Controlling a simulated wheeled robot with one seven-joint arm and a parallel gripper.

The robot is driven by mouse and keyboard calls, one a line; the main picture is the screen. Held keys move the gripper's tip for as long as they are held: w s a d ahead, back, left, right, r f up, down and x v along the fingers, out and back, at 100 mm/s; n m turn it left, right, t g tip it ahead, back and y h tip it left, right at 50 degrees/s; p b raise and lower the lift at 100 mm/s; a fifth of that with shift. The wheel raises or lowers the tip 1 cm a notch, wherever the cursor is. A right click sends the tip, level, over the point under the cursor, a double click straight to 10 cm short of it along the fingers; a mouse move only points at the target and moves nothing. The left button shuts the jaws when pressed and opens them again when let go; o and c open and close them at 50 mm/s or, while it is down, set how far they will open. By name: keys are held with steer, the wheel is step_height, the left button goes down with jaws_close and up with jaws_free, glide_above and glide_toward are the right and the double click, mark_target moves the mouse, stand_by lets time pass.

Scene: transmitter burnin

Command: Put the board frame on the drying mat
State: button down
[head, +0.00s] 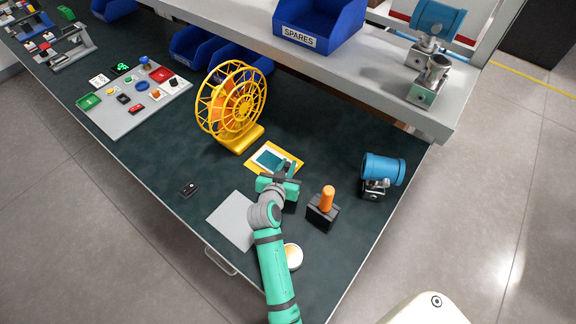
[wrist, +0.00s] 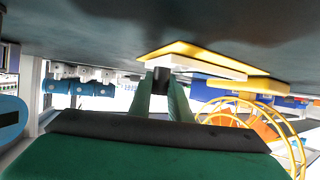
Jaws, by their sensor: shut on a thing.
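In the wrist view my gripper (wrist: 161,88) is shut on a short black piece at the frame's white part. I cannot tell whether the frame touches the bench. A plain grey square, seemingly the drying mat (head: 231,221), lies empty to the lower left, partly hidden by my arm.
A yellow reel (head: 232,102) stands just behind the frame. To the right are an orange-handled tool in a black block (head: 323,208) and a blue cylinder on a stand (head: 382,170). A round white dish (head: 293,257) is beside my arm. A small black part (head: 189,189) lies left of the mat.

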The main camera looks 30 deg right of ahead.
steer(key=c, duration=1.6)
jaws_free()
steer(key=shift+w+f, duration=0.1)
steer(key=shift+c, duration=0.2)
steer(key=shift+a+r, duration=0.2)
steer(key=shift+a, duration=0.05)
steer(key=v, duration=1.1)
steer(key=shift+s+a+r, duration=0.1)
steer(key=shift+s, duration=0.3)
